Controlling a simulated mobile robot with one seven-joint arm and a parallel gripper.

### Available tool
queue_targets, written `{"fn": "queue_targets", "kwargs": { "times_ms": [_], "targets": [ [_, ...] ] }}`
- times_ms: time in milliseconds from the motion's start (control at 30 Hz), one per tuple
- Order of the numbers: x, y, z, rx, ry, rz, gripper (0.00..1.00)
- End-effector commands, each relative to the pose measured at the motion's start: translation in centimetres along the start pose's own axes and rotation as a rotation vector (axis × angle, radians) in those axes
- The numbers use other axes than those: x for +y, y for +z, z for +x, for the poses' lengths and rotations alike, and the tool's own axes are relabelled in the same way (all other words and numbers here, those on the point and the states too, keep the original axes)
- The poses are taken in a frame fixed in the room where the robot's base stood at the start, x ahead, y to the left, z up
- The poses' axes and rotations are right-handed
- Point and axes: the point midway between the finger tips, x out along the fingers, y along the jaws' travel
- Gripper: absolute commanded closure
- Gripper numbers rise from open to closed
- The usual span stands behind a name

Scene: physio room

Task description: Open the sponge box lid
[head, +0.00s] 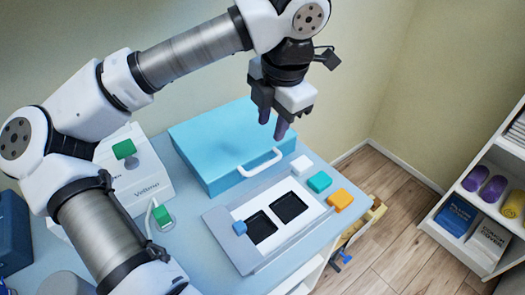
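A light blue box (222,152) with a closed lid and a white handle (261,163) on its front stands on the table; I take it to be the sponge box. My gripper (272,124) hangs above the box's right part, pointing down, with its purple fingertips apart and nothing between them. It looks higher than the lid and not touching it, though the exact height is hard to judge.
A grey-white panel (225,228) with two black recesses lies in front of the box. A white device (140,172) stands left. A shelf (455,215) is at right.

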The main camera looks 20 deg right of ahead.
Motion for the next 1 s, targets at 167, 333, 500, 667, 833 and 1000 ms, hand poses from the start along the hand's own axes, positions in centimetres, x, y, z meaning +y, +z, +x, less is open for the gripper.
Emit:
{"fn": "queue_targets", "kwargs": {
  "times_ms": [167, 333, 500, 667, 833, 1000],
  "targets": [
    [-0.1, 0.0, 3.4, 0.001, -0.004, 0.002, 0.68],
    [-0.1, 0.0, 7.1, -0.001, -0.006, 0.002, 0.68],
    [-0.1, 0.0, 10.1, -0.001, -0.005, 0.002, 0.68],
    [-0.1, 0.0, 11.8, -0.001, -0.001, 0.001, 0.68],
    [-0.1, 0.0, 12.4, -0.001, 0.000, 0.001, 0.68],
    [-0.1, 0.0, 12.4, -0.001, 0.000, 0.001, 0.68]
  ]
}}
